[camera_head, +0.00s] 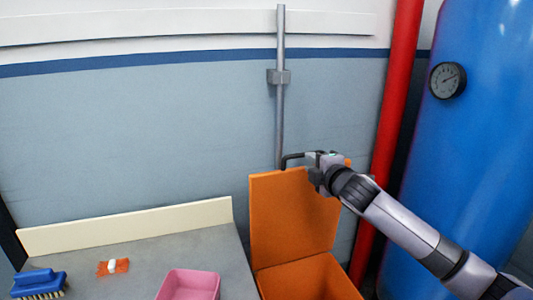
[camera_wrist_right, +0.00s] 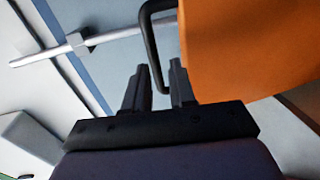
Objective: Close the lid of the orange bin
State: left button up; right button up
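The orange bin (camera_head: 307,278) stands at the bottom right of the workbench in the head view. Its orange lid (camera_head: 283,215) is raised upright at the back, so the bin is open. A black bar handle (camera_head: 291,156) sticks out at the lid's top edge. My right gripper (camera_head: 313,160) is at that top edge, beside the handle. In the right wrist view the two fingers (camera_wrist_right: 160,72) are apart, with the black handle (camera_wrist_right: 151,45) between or just in front of them; contact is unclear. The lid (camera_wrist_right: 245,50) is right of the fingers. My left gripper is out of view.
A grey workbench (camera_head: 150,255) left of the bin carries a blue brush (camera_head: 38,283), a small orange-and-white item (camera_head: 113,267) and a pink tray (camera_head: 190,284). A grey pipe (camera_head: 280,120), red pipe (camera_head: 396,90) and blue tank (camera_head: 475,130) stand behind and to the right.

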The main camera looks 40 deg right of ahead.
jog(key=r+x, duration=0.1)
jog(key=x, duration=0.6)
jog(key=shift+w, duration=0.2)
jog(key=shift+f, duration=0.15)
grip_shut()
